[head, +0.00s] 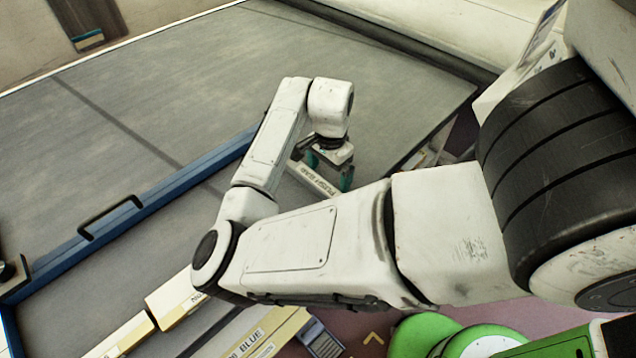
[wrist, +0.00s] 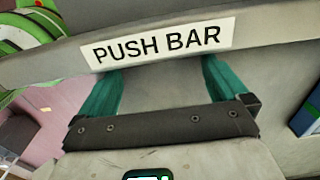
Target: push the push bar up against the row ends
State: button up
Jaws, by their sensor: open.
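The push bar (wrist: 270,32) is a long pale grey bar with a white "PUSH BAR" label, crossing the top of the wrist view. In the head view its labelled part (head: 316,181) shows between my arm links; the rest is hidden behind my arm. My gripper (head: 330,169) is open at the bar, with teal fingers set apart. In the wrist view both fingers of my gripper (wrist: 160,82) reach the bar's label-side edge, and their tips are hidden by it. I cannot tell whether they touch it.
A blue rail (head: 165,195) with a black handle (head: 110,216) crosses the grey bed (head: 200,75). Cream boxes (head: 168,300) lie at lower left, beside a box labelled "BLUE" (head: 265,335). A green round object (head: 425,335) stands at the bottom. The bed beyond the rail is bare.

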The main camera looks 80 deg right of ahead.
jog(key=shift+w+a+b, duration=0.65)
jog(key=shift+w+a, duration=0.95)
jog(key=shift+a, duration=1)
jog(key=shift+w+a+b, duration=0.6)
jog(key=shift+w+a, duration=0.95)
jog(key=shift+a, duration=1)
jog(key=shift+w+a+b, duration=0.65)
jog(key=shift+w+a, duration=0.95)
jog(key=shift+a, duration=1)
